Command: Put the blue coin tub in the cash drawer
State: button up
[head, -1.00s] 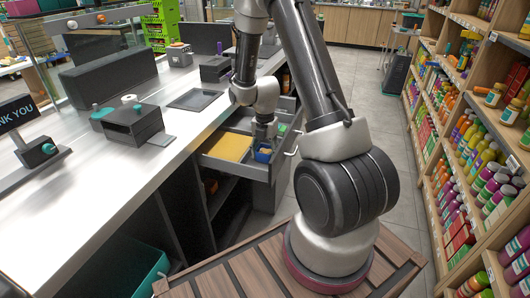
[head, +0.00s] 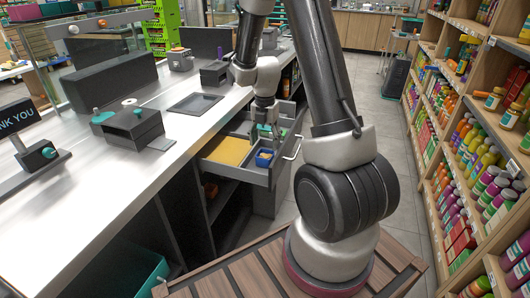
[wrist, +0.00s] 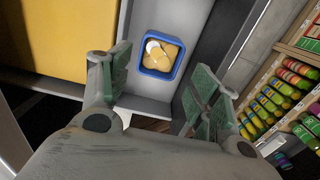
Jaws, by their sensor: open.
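The blue coin tub (head: 264,158) sits inside the open cash drawer (head: 240,172), in a grey compartment to the right of a yellow section. In the wrist view the tub (wrist: 160,70) is upright on the compartment floor, with tan contents and a pale round piece in it. My gripper (head: 266,140) is above and just behind the tub in the head view, apart from it. In the wrist view my gripper (wrist: 163,80) has its two greenish finger pads spread wide, with nothing between them.
The metal counter (head: 70,190) runs along the left, with a black dispenser (head: 134,126) and a dark inset panel (head: 196,103) on it. Stocked shelves (head: 470,140) line the right. The floor between drawer and shelves is clear. A teal bin (head: 135,265) stands low at the front left.

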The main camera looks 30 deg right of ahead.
aim_at(265, 158)
jog(key=s+a+r+m+t, duration=0.1)
jog(key=s+r+m, duration=0.35)
jog(key=r, duration=0.45)
jog(key=s+a+r+m+t, duration=0.1)
jog(key=s+a+r+m, duration=0.15)
jog(key=r+m, duration=0.45)
jog(key=s+a+r+m+t, duration=0.1)
jog(key=s+r+m, duration=0.3)
jog(key=s+m, duration=0.3)
jog(key=s+r+m+t, duration=0.1)
jog(key=s+r+m, duration=0.4)
jog(key=s+m, duration=0.2)
jog(key=s, duration=0.2)
jog(key=shift+s+a+r, duration=0.15)
jog(key=shift+s+a, duration=0.2)
jog(key=shift+s, duration=0.05)
